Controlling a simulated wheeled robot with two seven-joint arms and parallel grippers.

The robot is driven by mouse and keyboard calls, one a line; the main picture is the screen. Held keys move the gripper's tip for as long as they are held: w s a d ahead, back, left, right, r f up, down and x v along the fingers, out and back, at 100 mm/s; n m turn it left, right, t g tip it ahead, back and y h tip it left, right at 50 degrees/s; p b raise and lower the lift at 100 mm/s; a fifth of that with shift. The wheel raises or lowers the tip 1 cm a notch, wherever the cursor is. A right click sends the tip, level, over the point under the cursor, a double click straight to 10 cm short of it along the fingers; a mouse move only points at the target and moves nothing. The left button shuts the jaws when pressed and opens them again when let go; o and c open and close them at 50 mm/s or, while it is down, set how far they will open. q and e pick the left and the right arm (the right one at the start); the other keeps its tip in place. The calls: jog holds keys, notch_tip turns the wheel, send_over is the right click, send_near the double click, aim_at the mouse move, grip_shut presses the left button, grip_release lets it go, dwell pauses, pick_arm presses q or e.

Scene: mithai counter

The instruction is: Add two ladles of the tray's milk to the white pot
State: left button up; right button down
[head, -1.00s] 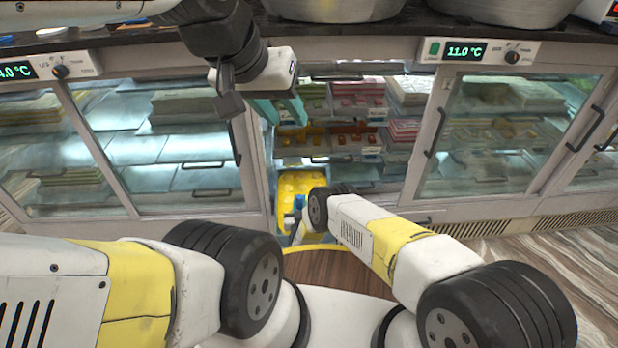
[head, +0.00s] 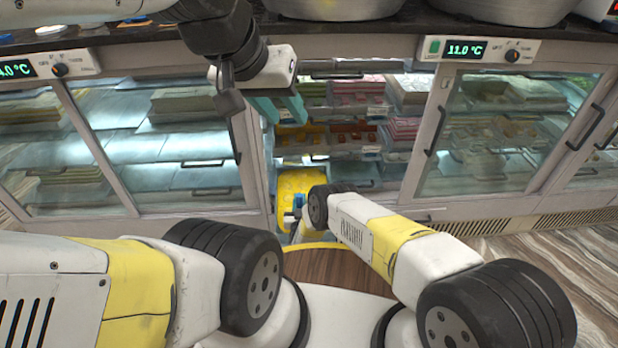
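My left gripper (head: 279,108) hangs in front of the counter, near the opening between the glass-doored cabinets. Its two teal fingers are apart, with nothing seen between them. My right arm reaches forward from the lower right. Its gripper is mostly hidden behind its own wrist; a small blue part shows beside it, and I cannot tell whether it is open or shut. I cannot make out the white pot, the milk tray or a ladle in this view.
Large metal vessels (head: 335,8) stand on the dark countertop (head: 400,22), cut off by the top edge. Glass-doored cabinets (head: 150,150) flank shelves of sweets (head: 345,110). A yellow container (head: 296,184) sits low in the opening. Patterned floor (head: 560,260) lies clear at right.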

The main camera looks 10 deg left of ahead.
notch_tip(320, 180, up, 7)
dwell(0.7)
jog(key=shift+f, duration=0.1)
dwell(0.5)
jog(key=shift+r, duration=2)
